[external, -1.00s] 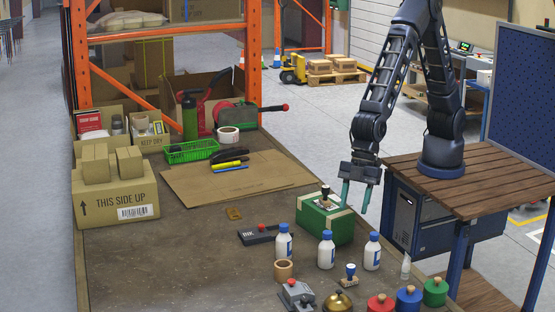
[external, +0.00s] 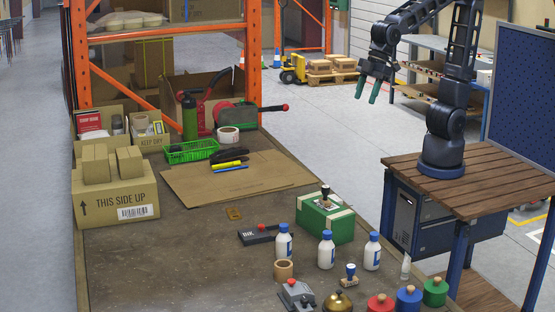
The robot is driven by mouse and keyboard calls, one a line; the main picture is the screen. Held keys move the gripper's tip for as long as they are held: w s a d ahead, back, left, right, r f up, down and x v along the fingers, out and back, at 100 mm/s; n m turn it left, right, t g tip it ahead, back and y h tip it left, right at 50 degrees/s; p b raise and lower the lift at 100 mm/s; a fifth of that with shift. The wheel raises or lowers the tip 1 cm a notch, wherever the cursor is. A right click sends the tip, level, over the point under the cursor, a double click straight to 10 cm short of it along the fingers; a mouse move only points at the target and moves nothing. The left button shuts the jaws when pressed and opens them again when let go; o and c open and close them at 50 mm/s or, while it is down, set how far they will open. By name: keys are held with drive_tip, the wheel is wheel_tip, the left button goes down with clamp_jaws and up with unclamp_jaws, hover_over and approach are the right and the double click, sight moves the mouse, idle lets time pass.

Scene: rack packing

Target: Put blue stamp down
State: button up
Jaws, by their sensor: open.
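My gripper (external: 366,98) is open and empty, with teal fingers hanging over the floor beyond the table, high and to the right. A small stamp with a dark handle (external: 325,191) stands upright on top of a green box (external: 319,224) with cream tape; the gripper is well clear of it. Another small stamp with a bluish handle and wooden base (external: 350,277) stands near the front of the table. I cannot tell for certain which is the blue stamp.
Several white bottles with blue caps (external: 326,251) stand in front of the green box. A tape roll (external: 283,270), an ink pad (external: 258,236) and a brass bell (external: 338,303) are nearby. The left middle of the table (external: 150,255) is clear.

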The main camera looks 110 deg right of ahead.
drive_tip(key=s+d+m, duration=0.1)
drive_tip(key=s+d, duration=0.2)
drive_tip(key=s, duration=0.3)
drive_tip(key=s+d+m, duration=0.1)
drive_tip(key=s+d, duration=0.3)
drive_tip(key=s, duration=0.3)
drive_tip(key=s+d+m+h, duration=0.1)
drive_tip(key=s+d, duration=0.2)
drive_tip(key=s, duration=0.3)
drive_tip(key=shift+s+d+r+m, duration=0.2)
drive_tip(key=shift+s+r+m, duration=0.1)
drive_tip(key=shift+s+r, duration=0.05)
